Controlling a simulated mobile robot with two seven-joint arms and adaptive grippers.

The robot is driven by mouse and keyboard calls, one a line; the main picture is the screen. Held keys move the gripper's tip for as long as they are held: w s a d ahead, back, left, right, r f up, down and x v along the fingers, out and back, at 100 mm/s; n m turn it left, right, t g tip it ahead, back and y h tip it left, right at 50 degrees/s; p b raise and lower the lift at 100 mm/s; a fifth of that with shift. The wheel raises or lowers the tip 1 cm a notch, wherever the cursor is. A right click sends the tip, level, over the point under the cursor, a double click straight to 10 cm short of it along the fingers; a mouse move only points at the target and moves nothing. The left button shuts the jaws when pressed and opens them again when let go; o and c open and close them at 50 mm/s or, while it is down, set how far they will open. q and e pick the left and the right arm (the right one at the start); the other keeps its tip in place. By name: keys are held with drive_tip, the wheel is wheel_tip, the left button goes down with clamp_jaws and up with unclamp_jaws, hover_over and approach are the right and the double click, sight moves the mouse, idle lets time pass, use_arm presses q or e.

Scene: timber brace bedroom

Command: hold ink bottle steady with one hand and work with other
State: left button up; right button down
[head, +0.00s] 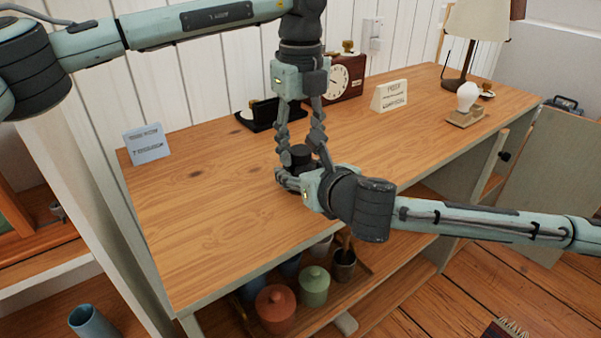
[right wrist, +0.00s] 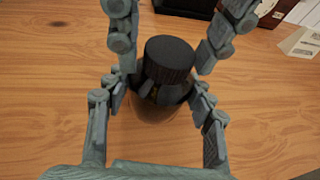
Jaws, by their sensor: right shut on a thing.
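The ink bottle stands upright on the wooden desktop, its black ridged cap (head: 297,153) uppermost; the cap also shows in the right wrist view (right wrist: 168,62). My right gripper (head: 291,178) comes in low from the right and is shut on the bottle's body below the cap. Its fingers flank the bottle in the right wrist view (right wrist: 163,92). My left gripper (head: 299,142) points down from above, its fingers spread open on either side of the cap with gaps between. The bottle's lower body is mostly hidden by my right gripper.
A blue-grey card (head: 147,144) stands at the desk's left. Behind are a black tray (head: 259,116), a clock (head: 345,78), a cream sign (head: 389,96), a bulb on a stand (head: 466,97) and a lamp (head: 474,35). Lidded jars (head: 276,308) sit on the shelf below. The front desktop is clear.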

use_arm(q)
clamp_jaws()
drive_tip(key=m, duration=0.4)
drive_tip(key=shift+m, duration=0.4)
drive_tip(key=m, duration=1.4)
drive_tip(key=shift+m, duration=0.4)
drive_tip(key=m, duration=0.4)
drive_tip(key=shift+m, duration=0.4)
drive_tip(key=m, duration=0.3)
drive_tip(key=shift+o, duration=2.2)
unclamp_jaws()
wheel_tip(320, 180, up, 12)
